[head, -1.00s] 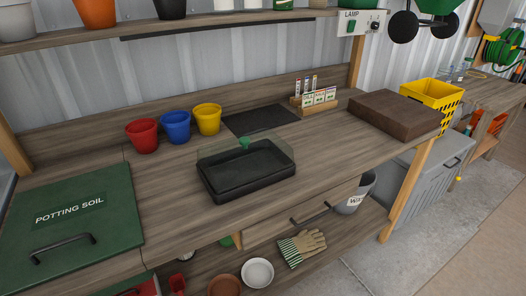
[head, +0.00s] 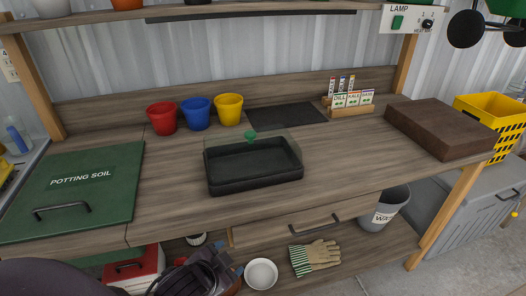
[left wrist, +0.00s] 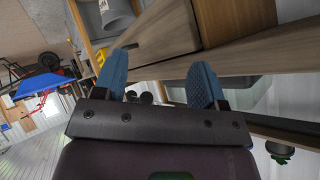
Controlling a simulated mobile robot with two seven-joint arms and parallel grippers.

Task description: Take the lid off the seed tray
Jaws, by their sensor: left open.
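The black seed tray (head: 253,182) sits on the middle of the wooden bench. Its clear lid, with a green knob (head: 250,136) on top, is on the tray and hard to make out. In the head view my left arm comes in at the bottom left, below the bench's front edge and apart from the tray. My right gripper is not in view.
Red (head: 163,118), blue (head: 196,113) and yellow (head: 229,109) pots stand behind the tray. A green potting soil lid (head: 80,180) lies left, a brown block (head: 440,126) right. A shelf (head: 200,10) runs above. The bench around the tray is clear.

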